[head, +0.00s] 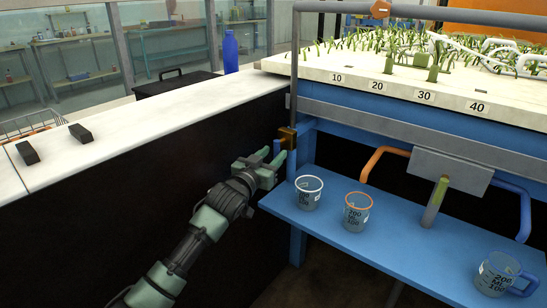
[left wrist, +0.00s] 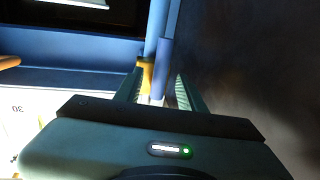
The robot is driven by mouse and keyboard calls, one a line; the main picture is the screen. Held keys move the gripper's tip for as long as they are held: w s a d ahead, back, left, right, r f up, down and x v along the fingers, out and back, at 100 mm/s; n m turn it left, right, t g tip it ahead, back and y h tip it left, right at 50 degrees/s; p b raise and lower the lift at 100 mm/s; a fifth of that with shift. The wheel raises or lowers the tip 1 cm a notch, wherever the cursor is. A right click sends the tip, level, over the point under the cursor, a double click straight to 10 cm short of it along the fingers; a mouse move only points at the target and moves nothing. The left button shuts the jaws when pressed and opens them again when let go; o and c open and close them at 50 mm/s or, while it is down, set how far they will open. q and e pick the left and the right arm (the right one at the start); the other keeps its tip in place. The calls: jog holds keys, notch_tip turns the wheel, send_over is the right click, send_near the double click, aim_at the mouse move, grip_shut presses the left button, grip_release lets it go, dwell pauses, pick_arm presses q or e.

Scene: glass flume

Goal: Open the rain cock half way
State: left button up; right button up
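The brass-coloured cock (head: 287,137) sits on the grey upright pipe (head: 294,75) at the left end of the blue flume stand. A short blue lever (head: 276,148) hangs beside it. My left gripper (head: 273,166) is at the lever, its fingers pointing up at it. In the left wrist view the blue lever (left wrist: 165,58) and a bit of the brass (left wrist: 146,76) show beyond and between the fingertips (left wrist: 158,88). The fingers are apart; I cannot tell whether either touches the lever. My right gripper is not in view.
A blue shelf (head: 400,245) holds a white-rimmed beaker (head: 308,194), an orange-rimmed beaker (head: 356,212) and a blue-handled jug (head: 497,274). Above is a planted tray (head: 320,68) with a number scale. A white counter (head: 130,121) with a blue bottle (head: 230,52) stands left.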

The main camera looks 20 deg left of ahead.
pick_arm(q)
jog(key=shift+w+d, duration=0.1)
jog(key=shift+w, duration=0.2)
grip_shut()
dwell(1.3)
